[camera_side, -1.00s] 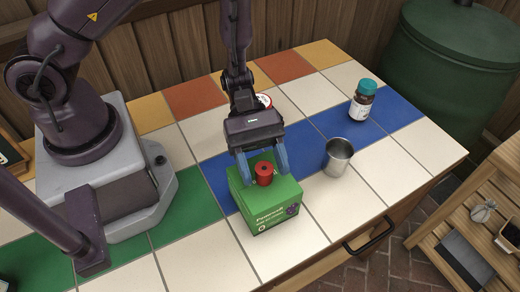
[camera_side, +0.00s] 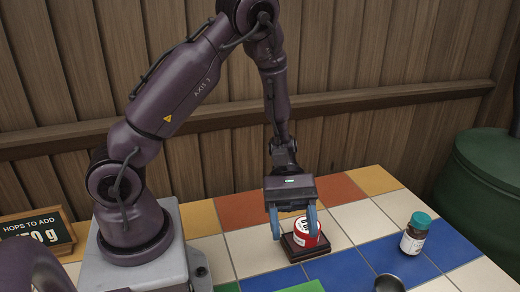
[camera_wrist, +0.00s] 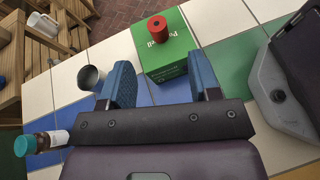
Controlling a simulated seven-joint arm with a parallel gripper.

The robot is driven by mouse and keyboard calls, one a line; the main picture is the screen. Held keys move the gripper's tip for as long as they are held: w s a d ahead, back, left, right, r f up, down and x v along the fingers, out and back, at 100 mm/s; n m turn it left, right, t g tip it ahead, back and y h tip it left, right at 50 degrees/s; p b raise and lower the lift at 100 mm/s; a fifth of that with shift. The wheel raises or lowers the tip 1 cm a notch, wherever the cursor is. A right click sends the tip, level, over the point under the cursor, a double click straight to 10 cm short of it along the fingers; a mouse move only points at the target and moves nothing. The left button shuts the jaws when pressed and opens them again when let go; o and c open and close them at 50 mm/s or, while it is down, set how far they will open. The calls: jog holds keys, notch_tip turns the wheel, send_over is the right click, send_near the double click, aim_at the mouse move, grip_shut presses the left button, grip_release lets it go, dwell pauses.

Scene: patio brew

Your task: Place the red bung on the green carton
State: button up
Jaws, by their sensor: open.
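The red bung (camera_wrist: 157,29) stands upright on top of the green carton (camera_wrist: 165,59) in the wrist view, near the carton's far left part. Nothing holds the bung. In the side view only a small piece of the carton (camera_side: 303,287) shows at the bottom edge, and the bung is out of the picture. My gripper (camera_side: 294,226) is open and empty, with its blue fingers apart, and it is clear of the bung. In the wrist view its fingers (camera_wrist: 160,88) frame the near side of the carton in the picture.
A red and white round tin (camera_side: 308,232) on a dark base stands behind my fingers. A bottle with a teal cap (camera_side: 416,232) and a metal cup (camera_wrist: 91,77) stand on the tiles. A sign (camera_side: 38,234) is at the left, a green barrel (camera_side: 490,190) at the right.

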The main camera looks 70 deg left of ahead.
jog(key=s+a+r+m+t+y, duration=0.3)
jog(key=r+m+y, duration=0.3)
jog(key=r, duration=0.3)
jog(key=s+a+r+m+t+y, duration=0.3)
jog(key=s+r+m+t+y, duration=0.1)
jog(key=r+m, duration=0.4)
notch_tip(320, 180, up, 2)
jog(key=t+y, duration=0.1)
jog(key=y, duration=0.1)
jog(key=shift+m+t+y, duration=0.3)
jog(key=shift+m+y, duration=0.1)
